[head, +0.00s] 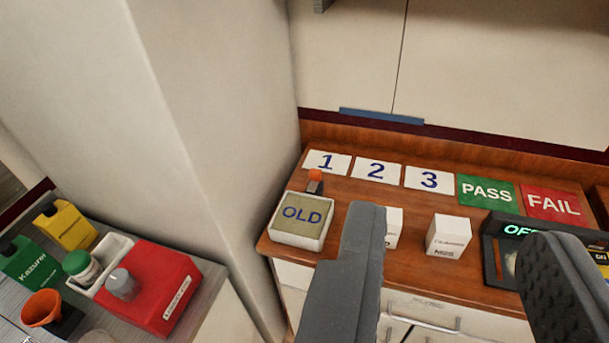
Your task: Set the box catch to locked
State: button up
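A dark box or panel (492,262) with a lit green label that seems to start "OF" stands at the right of the wooden counter. My right finger hides much of it. I cannot make out a catch on it or its setting. A yellow label shows at its right, by the picture's edge. My gripper (456,228) is open and empty, its two dark fingers wide apart in the foreground. The right finger overlaps the dark box in the picture; I see no clear contact.
The wooden counter (395,198) holds cards 1 (327,162), 2 (376,170), 3 (428,179), PASS (487,193) and FAIL (553,204). An OLD tray (302,218), an orange-topped item (315,178) and two white cartons (449,236) stand there. Left, a red container (160,285) sits on a grey bench.

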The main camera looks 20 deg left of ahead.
aim_at(315, 174)
jog(key=z, duration=0.1)
jog(key=i, duration=0.9)
jog(key=u, duration=0.05)
